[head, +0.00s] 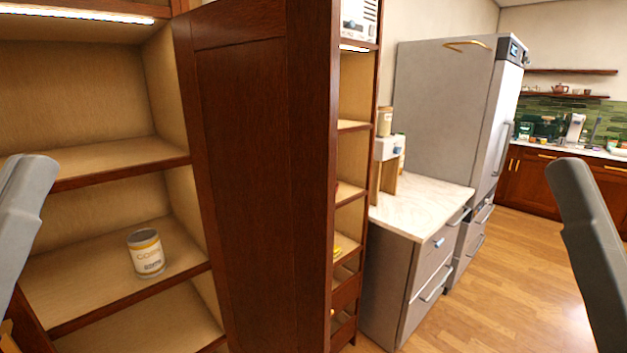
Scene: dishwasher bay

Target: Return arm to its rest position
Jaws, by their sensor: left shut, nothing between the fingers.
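A grey link of my left arm (22,215) rises at the left edge, in front of the open cabinet. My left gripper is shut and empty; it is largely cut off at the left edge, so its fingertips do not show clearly. A grey link of my right arm (592,250) stands at the right edge, over the wood floor. My right gripper is out of view. A white labelled can (146,257) with a yellow band stands upright on a cabinet shelf, apart from both arms.
The dark wood cabinet door (245,170) stands open in the middle. Behind it are narrow shelves and a marble-topped counter (425,203) with drawers. A tall grey fridge (445,105) stands farther back. The wood floor (510,290) at the right is clear.

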